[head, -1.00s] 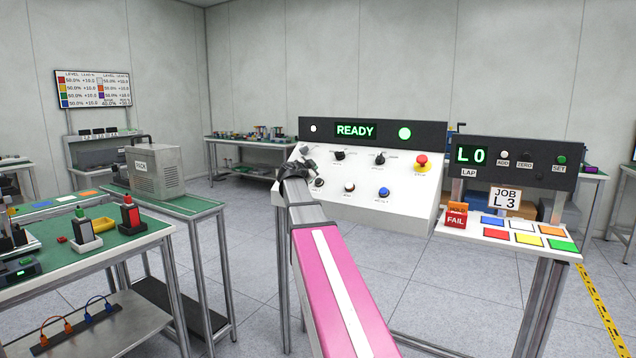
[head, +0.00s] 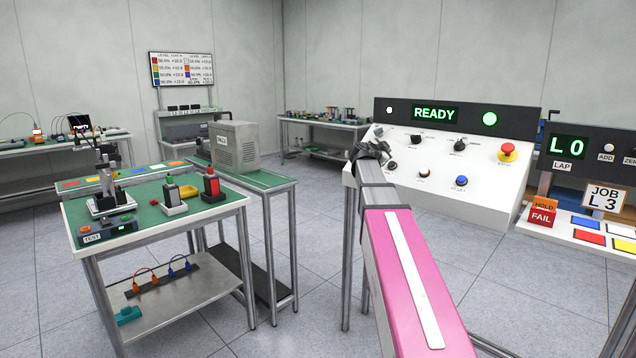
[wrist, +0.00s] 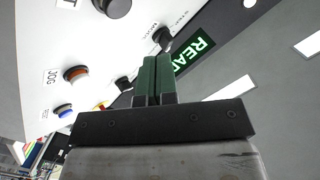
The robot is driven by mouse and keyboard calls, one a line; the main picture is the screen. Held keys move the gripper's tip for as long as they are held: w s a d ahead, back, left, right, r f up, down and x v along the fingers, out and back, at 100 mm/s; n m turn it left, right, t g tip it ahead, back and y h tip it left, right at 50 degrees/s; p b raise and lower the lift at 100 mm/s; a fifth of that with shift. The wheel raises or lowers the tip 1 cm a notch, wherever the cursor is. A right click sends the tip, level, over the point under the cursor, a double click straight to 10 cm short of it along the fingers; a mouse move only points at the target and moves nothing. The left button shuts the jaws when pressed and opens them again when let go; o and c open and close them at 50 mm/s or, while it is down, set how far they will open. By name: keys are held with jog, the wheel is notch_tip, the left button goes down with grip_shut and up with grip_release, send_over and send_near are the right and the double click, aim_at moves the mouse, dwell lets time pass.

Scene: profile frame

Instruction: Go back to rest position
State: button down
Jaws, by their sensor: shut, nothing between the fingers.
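My gripper (wrist: 152,80) is shut and empty in the wrist view, its two green fingers pressed together. In the head view my pink and grey arm reaches up from the bottom, and the gripper (head: 372,150) is at the left end of the white control panel (head: 490,193). Whether it touches the panel I cannot tell. The panel has several knobs, a blue button (head: 461,181), a red emergency button (head: 507,152) and a lit green READY display (head: 435,113). In the wrist view the panel face (wrist: 40,45) lies in front and to the left of the fingers.
A green-topped bench (head: 150,215) with a test stand and red and green devices is at left. A grey box (head: 234,145) stands on a narrow table behind it. A station with an L0 display (head: 567,147) and coloured tiles is at right. Open floor (head: 320,270) lies between.

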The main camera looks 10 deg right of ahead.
jog(key=s+a+f+n+g+y, duration=0.2)
jog(key=s+a+f+n, duration=0.15)
jog(key=f, duration=0.65)
jog(key=s+a+f+n+g+y, duration=0.25)
jog(key=s+f, duration=0.25)
jog(key=f, duration=0.6)
jog(key=s+a+f+n+g+y, duration=0.1)
jog(key=s+a+f+n+y, duration=0.25)
jog(key=f, duration=0.65)
jog(key=s+a+f+n+g+y, duration=0.2)
jog(key=s+a+f+n+g, duration=0.1)
jog(key=s+a+f, duration=0.3)
jog(key=s+a+f+n+g+y, duration=0.2)
jog(key=s+a+f+n, duration=0.3)
jog(key=s+f, duration=0.6)
jog(key=s+a+g, duration=0.1)
jog(key=s+a, duration=0.1)
jog(key=s, duration=0.1)
jog(key=shift+s+y, duration=0.2)
jog(key=shift+y, duration=0.1)
jog(key=c, duration=1.8)
grip_release()
